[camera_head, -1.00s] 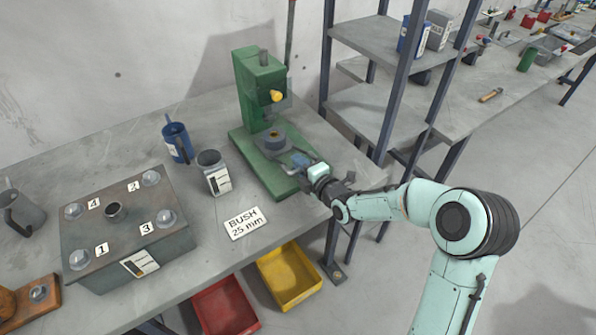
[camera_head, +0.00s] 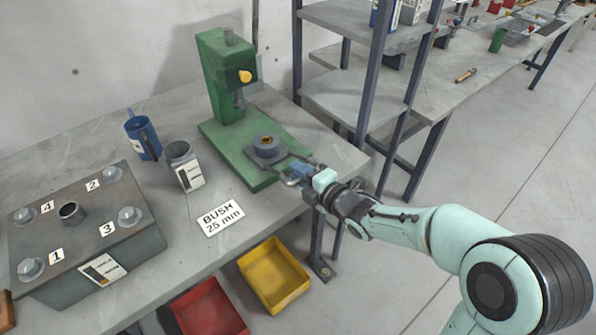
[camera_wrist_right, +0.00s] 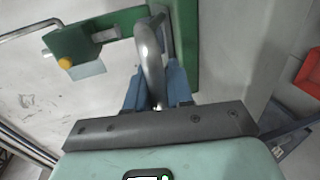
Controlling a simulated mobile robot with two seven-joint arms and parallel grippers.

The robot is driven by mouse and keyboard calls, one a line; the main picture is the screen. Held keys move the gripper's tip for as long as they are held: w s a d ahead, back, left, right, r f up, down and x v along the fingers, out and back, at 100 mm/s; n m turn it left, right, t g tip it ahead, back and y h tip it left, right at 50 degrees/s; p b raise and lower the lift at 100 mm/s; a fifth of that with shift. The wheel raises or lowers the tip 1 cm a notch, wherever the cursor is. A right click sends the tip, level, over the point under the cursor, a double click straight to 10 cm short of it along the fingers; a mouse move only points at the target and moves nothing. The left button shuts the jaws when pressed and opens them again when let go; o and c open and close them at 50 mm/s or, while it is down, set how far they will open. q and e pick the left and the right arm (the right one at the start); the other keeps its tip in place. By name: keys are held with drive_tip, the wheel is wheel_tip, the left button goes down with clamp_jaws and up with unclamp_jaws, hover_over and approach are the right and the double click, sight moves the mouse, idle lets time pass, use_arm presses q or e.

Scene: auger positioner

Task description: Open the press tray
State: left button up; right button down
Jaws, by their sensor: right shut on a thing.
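The green press (camera_head: 222,80) stands on the bench with a yellow knob on its head. Its tray (camera_head: 270,158), carrying a round grey piece (camera_head: 266,143), is out toward the front of the green base, clear of the column. My right gripper (camera_head: 299,173) is shut on the tray handle (camera_head: 286,179) at the front of the press. In the right wrist view, the silver handle (camera_wrist_right: 151,60) runs between my blue fingers (camera_wrist_right: 156,92). My left gripper is out of view.
A grey cup (camera_head: 182,165), a blue mug (camera_head: 143,138) and a "BUSH 25 mm" label (camera_head: 221,217) lie left of the press. A bolted grey box (camera_head: 85,235) is further left. Yellow (camera_head: 273,276) and red (camera_head: 210,308) bins sit below the bench edge. A shelf rack (camera_head: 355,100) stands right.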

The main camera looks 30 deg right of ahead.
drive_tip(key=c, duration=1.2)
unclamp_jaws()
drive_tip(key=shift+f, duration=0.15)
drive_tip(key=shift+o, duration=0.5)
drive_tip(key=v, duration=1.3)
drive_tip(key=shift+s, duration=0.15)
drive_tip(key=shift+d, duration=0.15)
